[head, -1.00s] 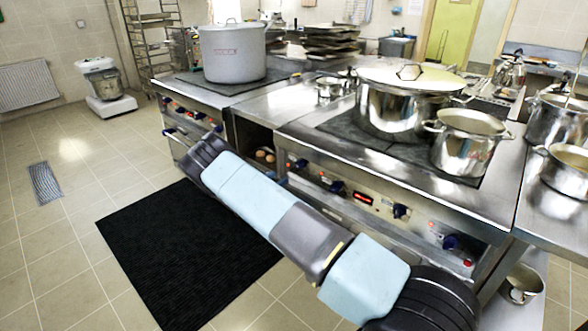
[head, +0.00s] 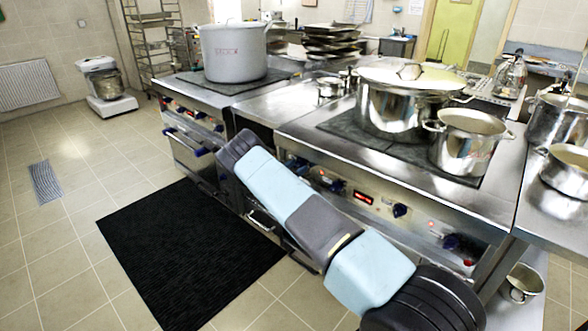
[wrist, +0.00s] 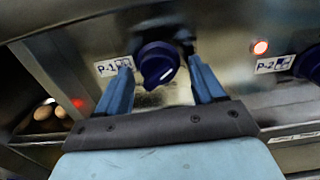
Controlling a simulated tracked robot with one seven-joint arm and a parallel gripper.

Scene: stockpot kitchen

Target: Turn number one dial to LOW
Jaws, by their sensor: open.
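The P-1 dial (wrist: 157,62) is a dark blue knob on the steel front panel, near the middle of the wrist view. A white mark shows on its lower right. The P-1 label (wrist: 114,66) is left of it. My gripper (wrist: 160,68) is open, with one blue finger on each side of the dial. I cannot tell whether either finger touches it. In the head view my arm covers the gripper and that part of the panel. I see no readable LOW mark.
Eggs (wrist: 43,112) lie in an opening at left. A large lidded pot (head: 405,105) and a smaller pot (head: 468,140) stand on the stove above. A black mat (head: 185,255) lies on the floor.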

